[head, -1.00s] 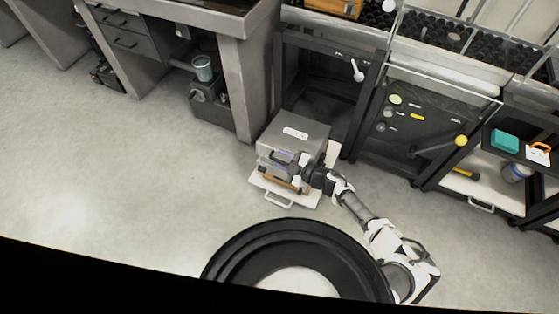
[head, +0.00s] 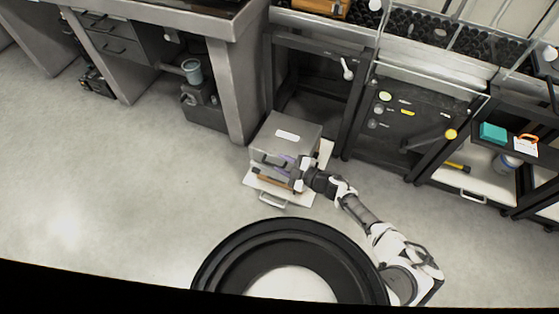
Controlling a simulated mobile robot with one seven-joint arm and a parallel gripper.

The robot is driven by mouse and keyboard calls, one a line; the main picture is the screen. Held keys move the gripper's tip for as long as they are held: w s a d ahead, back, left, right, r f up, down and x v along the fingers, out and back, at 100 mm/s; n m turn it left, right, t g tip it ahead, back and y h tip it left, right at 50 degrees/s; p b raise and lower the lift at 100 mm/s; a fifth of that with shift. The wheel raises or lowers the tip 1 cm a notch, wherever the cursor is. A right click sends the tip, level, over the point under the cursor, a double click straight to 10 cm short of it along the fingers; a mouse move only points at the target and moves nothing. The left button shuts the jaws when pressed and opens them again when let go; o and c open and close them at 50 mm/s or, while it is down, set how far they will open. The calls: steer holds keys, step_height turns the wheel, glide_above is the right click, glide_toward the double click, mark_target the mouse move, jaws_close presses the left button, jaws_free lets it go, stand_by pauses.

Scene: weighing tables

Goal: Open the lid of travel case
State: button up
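The travel case (head: 287,137) is a grey metal box with a white label on its top.
A workbench with a grey leg (head: 236,90) stands left of the case. A dark panel with coloured knobs (head: 405,115) and open shelves with a teal box (head: 493,133) are to the right. The floor (head: 120,180) at left is clear.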

steer(key=p+v, duration=0.2)
steer(key=v, duration=1)
steer(key=shift+s+d+p, duration=0.2)
steer(key=shift+s+p, duration=0.05)
steer(key=shift+p, duration=0.05)
stand_by(0.5)
stand_by(0.6)
